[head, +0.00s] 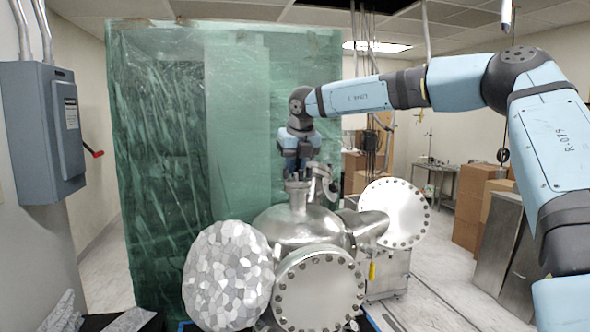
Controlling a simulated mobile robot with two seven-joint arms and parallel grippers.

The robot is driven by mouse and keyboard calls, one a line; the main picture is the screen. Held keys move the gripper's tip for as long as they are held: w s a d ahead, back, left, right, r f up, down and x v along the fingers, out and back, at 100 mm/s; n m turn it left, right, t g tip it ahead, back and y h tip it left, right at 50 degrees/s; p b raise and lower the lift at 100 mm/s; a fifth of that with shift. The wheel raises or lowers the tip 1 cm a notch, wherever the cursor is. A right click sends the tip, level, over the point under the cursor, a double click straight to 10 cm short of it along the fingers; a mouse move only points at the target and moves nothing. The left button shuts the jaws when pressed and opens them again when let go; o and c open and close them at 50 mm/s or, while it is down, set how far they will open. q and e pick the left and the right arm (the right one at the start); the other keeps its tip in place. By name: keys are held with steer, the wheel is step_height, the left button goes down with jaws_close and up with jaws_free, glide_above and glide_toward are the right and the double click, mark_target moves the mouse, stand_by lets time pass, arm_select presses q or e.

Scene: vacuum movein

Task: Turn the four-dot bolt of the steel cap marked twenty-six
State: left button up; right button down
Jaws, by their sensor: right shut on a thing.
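A shiny steel vacuum chamber (298,226) stands in the middle of the view, with several bolted caps. A small port with a flange (298,184) rises from its top. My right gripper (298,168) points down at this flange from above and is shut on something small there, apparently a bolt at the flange. The fingertips and the bolt are too small to make out clearly. No number twenty-six or dot marks can be read on any cap. A large round cap (319,290) faces me at the front, ringed with bolts. My left gripper is out of view.
Another bolted cap (396,213) sits on the chamber's right arm, and a small tilted flange (329,184) stands close right of my gripper. A faceted pale disc (228,276) is at front left. A green translucent curtain (160,150) hangs behind. Boxes (475,200) stand at right.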

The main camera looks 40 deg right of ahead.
mark_target(305, 181)
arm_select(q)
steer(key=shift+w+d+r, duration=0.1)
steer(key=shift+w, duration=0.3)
arm_select(e)
steer(key=shift+r+n+y, duration=0.1)
steer(key=shift+n+y, duration=0.3)
steer(key=shift+n, duration=0.6)
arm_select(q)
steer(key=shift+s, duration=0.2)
arm_select(e)
steer(key=c, duration=1.4)
jaws_free()
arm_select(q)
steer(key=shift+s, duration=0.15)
arm_select(e)
steer(key=shift+s+r, duration=0.1)
steer(key=shift+r, duration=0.35)
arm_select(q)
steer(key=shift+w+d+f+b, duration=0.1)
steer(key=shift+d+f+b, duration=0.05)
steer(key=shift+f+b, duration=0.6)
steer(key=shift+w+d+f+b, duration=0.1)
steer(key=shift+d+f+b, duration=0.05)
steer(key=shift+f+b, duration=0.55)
arm_select(e)
steer(key=v, duration=1.3)
steer(key=shift+s, duration=0.15)
